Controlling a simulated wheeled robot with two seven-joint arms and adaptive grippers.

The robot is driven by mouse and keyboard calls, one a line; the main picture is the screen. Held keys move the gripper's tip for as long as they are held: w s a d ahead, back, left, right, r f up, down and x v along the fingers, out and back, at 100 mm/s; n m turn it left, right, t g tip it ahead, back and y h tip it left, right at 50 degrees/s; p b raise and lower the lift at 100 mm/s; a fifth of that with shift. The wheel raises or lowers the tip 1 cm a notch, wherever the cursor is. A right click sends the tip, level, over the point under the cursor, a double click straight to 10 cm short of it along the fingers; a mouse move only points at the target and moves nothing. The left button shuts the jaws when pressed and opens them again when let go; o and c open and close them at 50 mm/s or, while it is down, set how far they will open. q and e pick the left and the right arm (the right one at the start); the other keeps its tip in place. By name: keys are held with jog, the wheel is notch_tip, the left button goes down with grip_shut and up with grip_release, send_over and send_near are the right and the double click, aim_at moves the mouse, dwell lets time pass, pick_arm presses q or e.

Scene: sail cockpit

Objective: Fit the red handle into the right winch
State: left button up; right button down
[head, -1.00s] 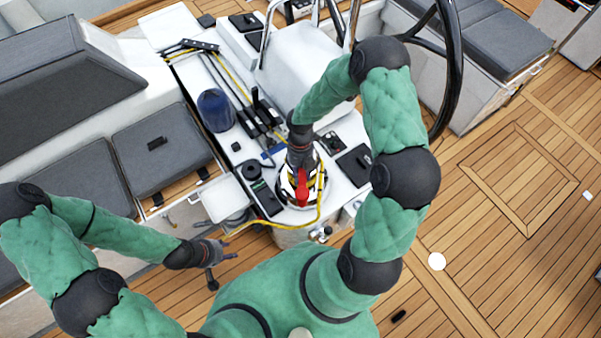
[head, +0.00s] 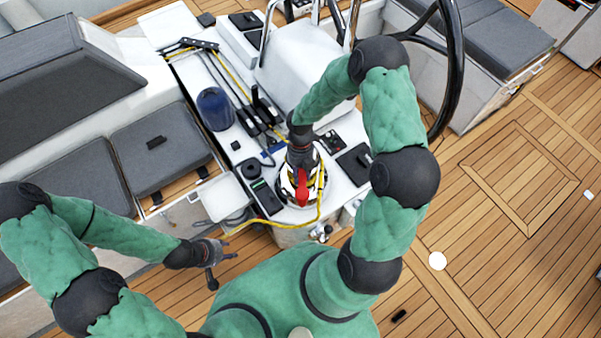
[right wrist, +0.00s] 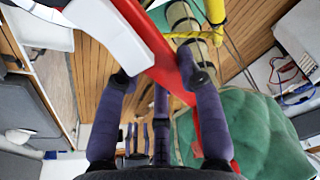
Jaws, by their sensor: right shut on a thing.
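The red handle (head: 302,190) shows in the head view just below my right gripper (head: 301,172), over the right winch (head: 317,195). The winch is a drum with yellow rope beside it, partly covered by the gripper and handle. In the right wrist view the red handle (right wrist: 205,115) runs as a long bar between the fingers of my right gripper (right wrist: 162,80), which is shut on it. Whether the handle is seated in the winch or only above it, I cannot tell. My left gripper (head: 222,264) is open and empty, at the lower left, apart from the winch.
A blue covered cylinder (head: 215,109), black levers (head: 262,112) and ropes lie on the white console left of my right gripper. The black steering wheel (head: 455,75) stands at the upper right. Grey-cushioned benches (head: 160,150) are at the left. Teak deck at the right is mostly clear.

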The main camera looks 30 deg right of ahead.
jog(key=shift+c, duration=1.2)
grip_release()
jog(key=shift+r, duration=0.15)
jog(key=shift+r+p, duration=3.75)
jog(key=shift+r, duration=0.65)
